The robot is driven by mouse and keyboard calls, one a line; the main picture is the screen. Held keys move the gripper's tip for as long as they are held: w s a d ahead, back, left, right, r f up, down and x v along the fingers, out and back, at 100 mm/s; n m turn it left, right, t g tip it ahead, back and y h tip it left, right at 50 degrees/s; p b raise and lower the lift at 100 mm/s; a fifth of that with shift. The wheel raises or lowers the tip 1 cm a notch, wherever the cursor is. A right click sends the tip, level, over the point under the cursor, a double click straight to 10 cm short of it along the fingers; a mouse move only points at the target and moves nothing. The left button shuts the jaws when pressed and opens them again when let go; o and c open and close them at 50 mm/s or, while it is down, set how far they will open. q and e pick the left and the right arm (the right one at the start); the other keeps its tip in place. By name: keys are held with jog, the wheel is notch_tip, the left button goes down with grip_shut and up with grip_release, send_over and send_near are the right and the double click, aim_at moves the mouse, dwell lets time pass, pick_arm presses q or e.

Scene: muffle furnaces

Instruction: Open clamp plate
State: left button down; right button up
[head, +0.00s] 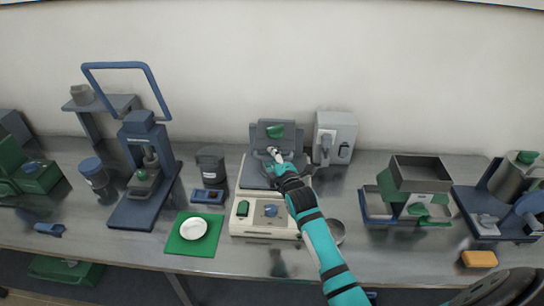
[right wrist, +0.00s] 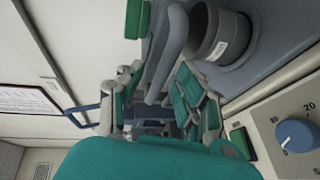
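A cream machine (head: 265,222) with a blue dial (head: 270,210) stands mid-bench, with a grey clamp assembly on its back part. The upright grey plate (head: 260,133) at its top carries a green piece (head: 276,131). My right gripper (head: 274,154) is in front of this plate. In the right wrist view its teal-padded fingers (right wrist: 155,100) stand apart on either side of a grey curved bar (right wrist: 168,50). Whether they touch the bar is unclear. A grey labelled cup (right wrist: 218,35) sits beside the bar. My left gripper is not in view.
A blue press (head: 142,180) and a green mat (head: 178,246) with a white dish (head: 193,228) are to the left. A grey device (head: 334,135) stands close behind right.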

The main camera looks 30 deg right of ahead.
jog(key=shift+w, duration=0.35)
jog(key=shift+c, duration=0.2)
grip_shut()
